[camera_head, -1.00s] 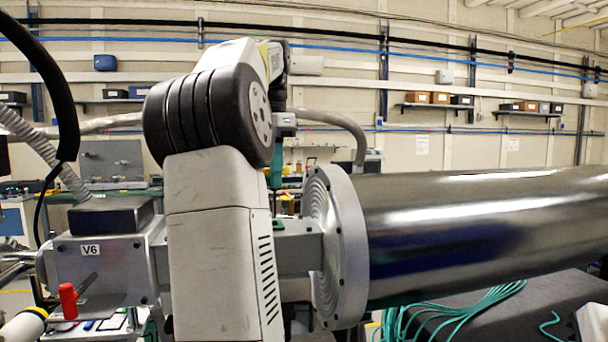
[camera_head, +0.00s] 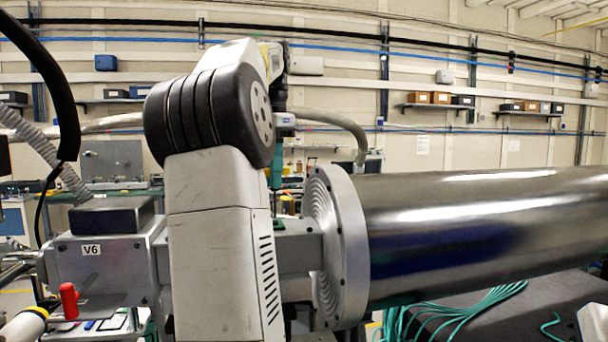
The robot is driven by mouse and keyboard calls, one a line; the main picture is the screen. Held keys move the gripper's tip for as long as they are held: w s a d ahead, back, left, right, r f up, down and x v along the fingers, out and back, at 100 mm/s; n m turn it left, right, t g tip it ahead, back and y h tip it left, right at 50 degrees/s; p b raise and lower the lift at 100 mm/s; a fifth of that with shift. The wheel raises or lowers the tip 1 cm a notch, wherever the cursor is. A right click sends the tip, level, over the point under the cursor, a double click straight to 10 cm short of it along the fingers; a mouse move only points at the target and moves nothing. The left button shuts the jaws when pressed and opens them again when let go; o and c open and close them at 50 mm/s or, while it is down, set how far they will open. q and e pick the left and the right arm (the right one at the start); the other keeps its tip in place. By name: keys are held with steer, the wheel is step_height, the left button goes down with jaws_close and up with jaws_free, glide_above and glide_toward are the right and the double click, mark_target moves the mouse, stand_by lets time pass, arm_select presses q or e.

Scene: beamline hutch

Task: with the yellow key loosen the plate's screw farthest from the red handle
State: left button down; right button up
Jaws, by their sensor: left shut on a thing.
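My left arm rises through the middle of the view and bends over at its black elbow. My left gripper (camera_head: 284,121) is partly hidden behind that arm. It is shut on a narrow teal tool (camera_head: 276,165), which points down to the top of the grey beam pipe. No yellow shows on this tool. At its tip a small dark green plate (camera_head: 278,224) is partly visible on the pipe; its screws are too small or hidden to make out. The red handle (camera_head: 69,300) is at lower left, below the box marked V6 (camera_head: 95,262). My right gripper is not in view.
A large ribbed flange (camera_head: 345,245) and a shiny steel cylinder (camera_head: 490,230) fill the right side. Teal cables (camera_head: 455,315) lie below it on a dark surface. A grey corrugated hose (camera_head: 45,150) hangs at left. Shelves with boxes line the far wall.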

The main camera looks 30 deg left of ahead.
arm_select(q)
steer(key=shift+f, duration=0.55)
stand_by(0.4)
steer(key=n, duration=0.4)
steer(key=shift+d, duration=0.1)
steer(key=shift+r+n, duration=0.1)
steer(key=shift+n, duration=1.9)
steer(key=n, duration=0.4)
steer(key=shift+d, duration=0.15)
